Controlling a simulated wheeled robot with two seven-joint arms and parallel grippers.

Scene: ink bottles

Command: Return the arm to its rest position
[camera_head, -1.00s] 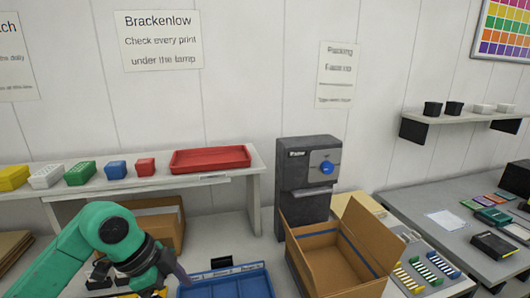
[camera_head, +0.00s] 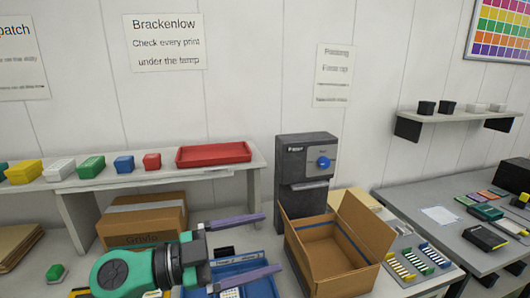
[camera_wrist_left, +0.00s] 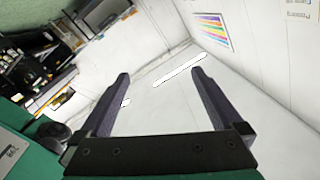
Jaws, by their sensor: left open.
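My left arm, green and black, comes in at the bottom left of the head view. Its left gripper (camera_head: 273,242) points right, with two long dark fingers spread wide and nothing between them. The fingers show above a blue divided tray (camera_head: 262,291) and cover part of it. In the left wrist view the same open gripper (camera_wrist_left: 160,73) has only the pale wall and room behind it. My right gripper is not in view.
An open cardboard box (camera_head: 335,262) stands right of the fingers, before a dark grey machine (camera_head: 305,170). A closed carton (camera_head: 143,217) is behind the arm, under a shelf with a red tray (camera_head: 214,153) and small coloured boxes. A small green item (camera_head: 56,272) lies at left.

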